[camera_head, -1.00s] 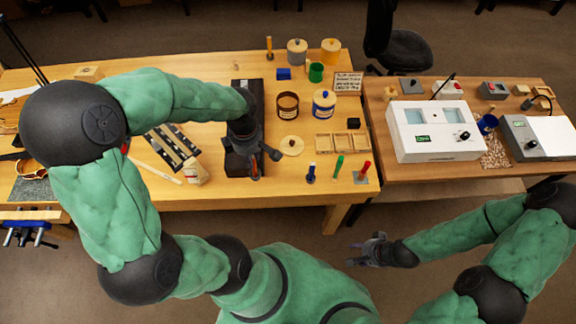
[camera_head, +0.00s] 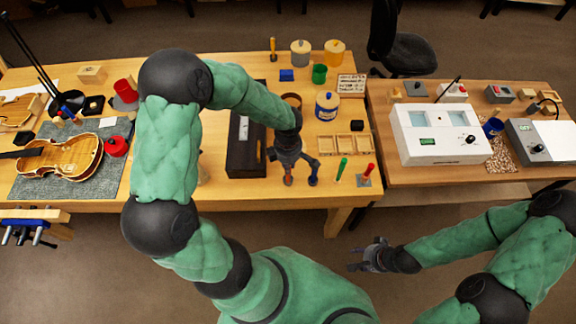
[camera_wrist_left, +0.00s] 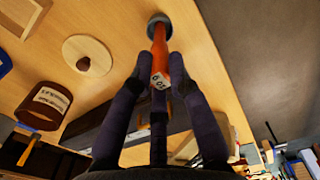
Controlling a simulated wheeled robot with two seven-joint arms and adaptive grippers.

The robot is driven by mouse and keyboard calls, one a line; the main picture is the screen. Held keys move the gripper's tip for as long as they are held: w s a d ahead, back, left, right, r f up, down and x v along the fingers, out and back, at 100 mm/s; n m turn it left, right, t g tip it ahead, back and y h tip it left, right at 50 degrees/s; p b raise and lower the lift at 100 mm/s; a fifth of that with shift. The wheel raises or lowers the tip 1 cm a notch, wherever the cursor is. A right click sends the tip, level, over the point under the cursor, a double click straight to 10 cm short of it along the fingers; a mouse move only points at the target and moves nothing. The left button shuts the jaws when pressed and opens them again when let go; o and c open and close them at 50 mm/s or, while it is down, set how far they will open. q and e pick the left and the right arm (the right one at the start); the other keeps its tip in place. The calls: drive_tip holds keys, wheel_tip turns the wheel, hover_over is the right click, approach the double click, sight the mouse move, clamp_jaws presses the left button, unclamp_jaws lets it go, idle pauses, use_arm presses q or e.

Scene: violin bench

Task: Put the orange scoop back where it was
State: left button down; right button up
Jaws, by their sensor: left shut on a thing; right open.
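My left gripper (camera_head: 294,166) is shut on the orange scoop (camera_head: 289,179) near the table's front edge, just left of the blue scoop (camera_head: 313,175). In the left wrist view the fingers (camera_wrist_left: 160,68) grip the orange handle (camera_wrist_left: 159,43), which has a white label at its near end and a dark round end (camera_wrist_left: 159,22) away from the hand. I cannot tell whether that end touches the table. The green scoop (camera_head: 341,168) and the red scoop (camera_head: 367,170) stand farther right. My right gripper (camera_head: 370,260) is open and empty in front of the table.
A black box (camera_head: 246,158) stands left of my left gripper. A brown jar (camera_wrist_left: 40,104) and a round wooden lid (camera_wrist_left: 76,49) lie close by. A wooden compartment tray (camera_head: 343,146) is behind the scoops. A violin (camera_head: 62,158) lies at the left.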

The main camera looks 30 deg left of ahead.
use_arm(q)
drive_tip(key=shift+f, duration=0.55)
drive_tip(key=shift+f+b, duration=0.1)
drive_tip(key=shift+b, duration=0.2)
drive_tip(key=c, duration=1.2)
unclamp_jaws()
